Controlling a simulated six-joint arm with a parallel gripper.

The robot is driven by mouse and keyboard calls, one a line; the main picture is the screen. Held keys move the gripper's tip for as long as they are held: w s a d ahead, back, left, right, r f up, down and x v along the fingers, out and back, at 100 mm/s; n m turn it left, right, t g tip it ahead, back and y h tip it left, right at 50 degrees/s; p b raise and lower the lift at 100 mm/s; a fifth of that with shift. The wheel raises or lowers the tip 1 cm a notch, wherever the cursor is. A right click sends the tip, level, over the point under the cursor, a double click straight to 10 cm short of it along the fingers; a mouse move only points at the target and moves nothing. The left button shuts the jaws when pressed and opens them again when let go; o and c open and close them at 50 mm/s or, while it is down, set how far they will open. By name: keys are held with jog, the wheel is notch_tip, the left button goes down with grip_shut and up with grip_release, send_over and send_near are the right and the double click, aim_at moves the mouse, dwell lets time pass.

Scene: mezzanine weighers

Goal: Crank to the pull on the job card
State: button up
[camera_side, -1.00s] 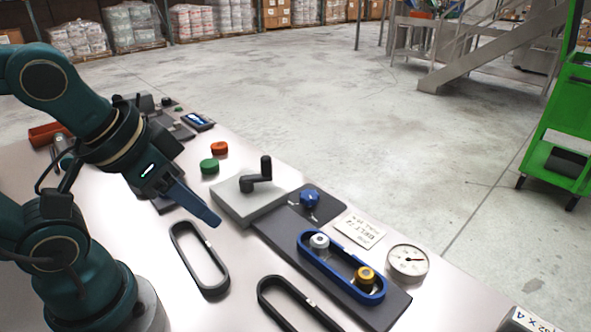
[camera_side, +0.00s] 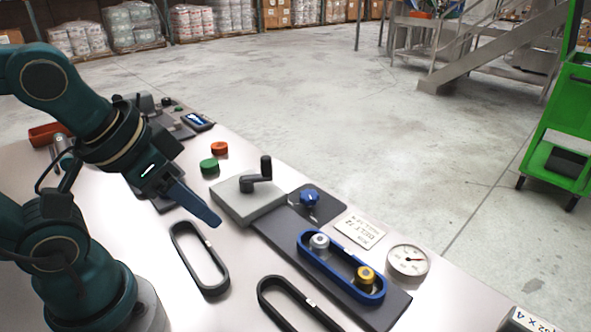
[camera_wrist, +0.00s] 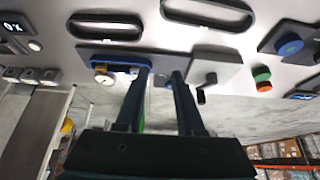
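The crank (camera_side: 256,181) is a black arm with an upright knob on a pale grey block (camera_side: 233,207). In the wrist view the crank (camera_wrist: 207,88) shows just right of my fingers. My gripper (camera_side: 213,220) is left of the block in the side view, above the bench and apart from the crank. In the wrist view its two fingers (camera_wrist: 160,75) stand apart with nothing between them. A blue belt (camera_side: 313,266) runs around a silver pulley (camera_side: 319,242) and a yellow pulley (camera_side: 365,276). A white card (camera_side: 360,231) reads "BELT 72"; its smaller print is unclear. A round dial (camera_side: 407,261) stands beside it.
A blue knob (camera_side: 309,199) sits behind the plate. Two black belts (camera_side: 176,242) (camera_side: 262,291) lie on the bench in front. Green (camera_side: 209,166) and red (camera_side: 219,148) buttons and a small display (camera_side: 198,121) stand further back. Bare bench lies around the belts.

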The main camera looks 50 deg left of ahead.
jog(key=shift+o, duration=1.3)
jog(key=w+r+n+h, duration=0.1)
jog(key=w+r+n, duration=0.4)
jog(key=n, duration=0.5)
jog(key=n+g+h, duration=0.2)
jog(key=n, duration=1.5)
send_near(265, 157)
jog(key=x, duration=0.5)
jog(key=shift+w+d+f, duration=0.1)
jog(key=shift+w+d, duration=0.1)
jog(key=shift+d, duration=0.05)
jog(key=shift+a+f+g, duration=0.15)
jog(key=shift+f+g, duration=0.15)
jog(key=shift+f, duration=0.05)
jog(key=shift+x, duration=2.3)
